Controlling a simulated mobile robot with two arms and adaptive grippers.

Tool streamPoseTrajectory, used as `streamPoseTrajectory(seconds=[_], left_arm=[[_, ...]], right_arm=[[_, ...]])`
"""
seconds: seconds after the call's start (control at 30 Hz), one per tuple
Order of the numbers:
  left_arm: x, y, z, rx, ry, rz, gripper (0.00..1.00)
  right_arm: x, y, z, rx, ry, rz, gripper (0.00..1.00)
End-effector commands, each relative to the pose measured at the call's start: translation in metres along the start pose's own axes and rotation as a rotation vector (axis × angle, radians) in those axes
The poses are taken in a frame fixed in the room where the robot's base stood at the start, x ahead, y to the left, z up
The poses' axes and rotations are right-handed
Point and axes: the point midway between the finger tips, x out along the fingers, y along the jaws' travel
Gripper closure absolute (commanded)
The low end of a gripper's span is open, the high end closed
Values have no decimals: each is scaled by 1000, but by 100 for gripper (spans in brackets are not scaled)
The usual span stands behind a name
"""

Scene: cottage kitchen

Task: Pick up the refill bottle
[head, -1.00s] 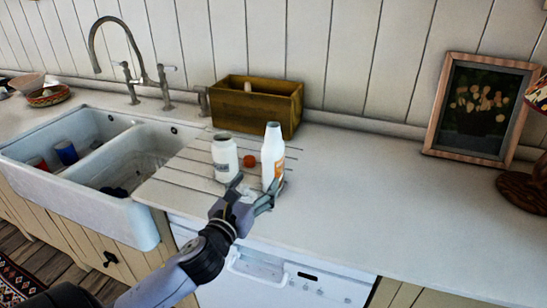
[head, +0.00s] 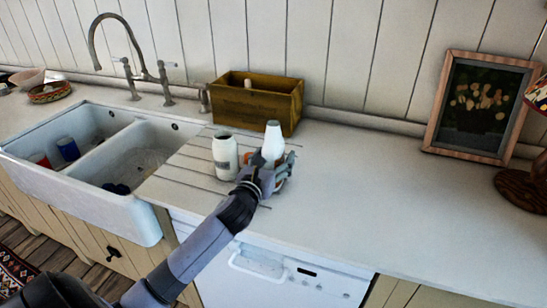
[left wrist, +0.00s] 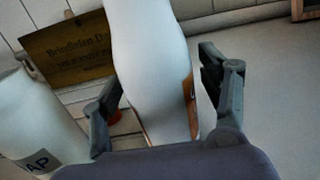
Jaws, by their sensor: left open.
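The refill bottle (head: 273,141) is white with a narrow neck and an orange patch, and stands upright on the counter by the grooved drainboard. My left gripper (head: 271,171) is at the bottle and hides its lower part in the head view. In the left wrist view the bottle (left wrist: 152,65) stands between the two open fingers of the gripper (left wrist: 160,95). Whether a finger touches it I cannot tell. My right gripper is not in view.
A white jar (head: 225,157) stands close to the left of the bottle. A small orange thing (head: 250,159) and a wooden box (head: 254,105) are behind. The sink (head: 90,195) is at left.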

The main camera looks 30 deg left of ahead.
Motion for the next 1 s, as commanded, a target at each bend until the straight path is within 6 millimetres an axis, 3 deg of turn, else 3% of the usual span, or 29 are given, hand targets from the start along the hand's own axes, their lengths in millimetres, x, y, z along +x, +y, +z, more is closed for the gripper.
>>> streamPoseTrajectory(seconds=[0.13, 1.0], left_arm=[[0, 0, 0, 0, 0, 0, 31], [-1, 0, 0, 0, 0, 0, 90]], right_arm=[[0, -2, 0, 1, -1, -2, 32], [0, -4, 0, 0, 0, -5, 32]])
